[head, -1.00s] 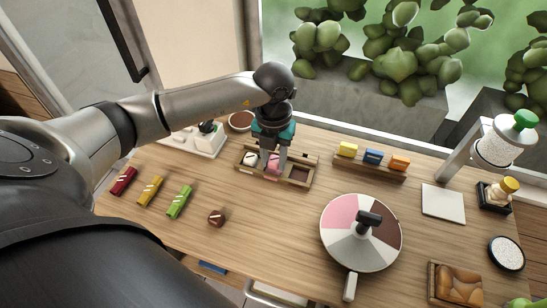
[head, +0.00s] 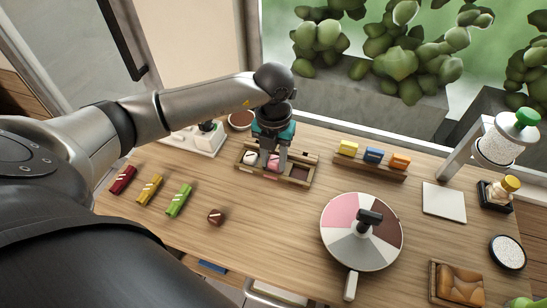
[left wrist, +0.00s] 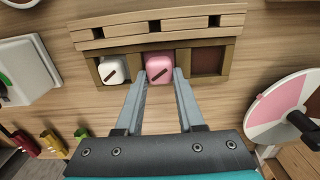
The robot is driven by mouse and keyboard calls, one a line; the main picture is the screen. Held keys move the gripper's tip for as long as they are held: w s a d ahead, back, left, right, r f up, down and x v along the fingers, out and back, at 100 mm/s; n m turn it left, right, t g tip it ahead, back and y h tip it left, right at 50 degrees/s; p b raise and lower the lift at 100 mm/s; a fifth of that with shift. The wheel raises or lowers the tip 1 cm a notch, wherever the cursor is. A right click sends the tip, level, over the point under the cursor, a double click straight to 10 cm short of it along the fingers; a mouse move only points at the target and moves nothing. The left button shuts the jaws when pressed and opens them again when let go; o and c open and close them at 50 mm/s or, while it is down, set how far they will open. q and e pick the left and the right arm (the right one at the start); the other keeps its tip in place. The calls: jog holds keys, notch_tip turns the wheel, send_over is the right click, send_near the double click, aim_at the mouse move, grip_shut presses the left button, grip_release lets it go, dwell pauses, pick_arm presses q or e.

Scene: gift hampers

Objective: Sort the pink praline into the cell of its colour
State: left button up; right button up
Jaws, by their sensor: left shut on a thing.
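The pink praline (left wrist: 160,68), a rounded cube with a dark stripe, is at the middle cell of the wooden tray (head: 297,182). It also shows in the head view (head: 273,160). My left gripper (left wrist: 163,75) is shut on it, one finger on each side, pointing down into the tray. The praline hides the floor of the middle cell, and I cannot tell whether it touches it. A white praline (left wrist: 112,70) sits in the left cell. The right cell (left wrist: 209,62) has a brown floor and is empty. My right gripper is not in view.
A brown praline (head: 216,217) lies on the open table. Red, yellow and green bars (head: 178,201) lie at the left. A turntable (head: 345,262) with pink, white and brown sectors stands right of the tray. A rack (head: 374,168) holds coloured blocks behind.

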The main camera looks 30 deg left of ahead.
pick_arm(q)
jog(key=shift+f, duration=0.1)
dwell(0.6)
jog(key=o, duration=1)
notch_tip(320, 180, up, 16)
jog(key=shift+f+p, duration=0.25)
jog(key=shift+p, duration=0.8)
jog(key=shift+s+f, duration=0.1)
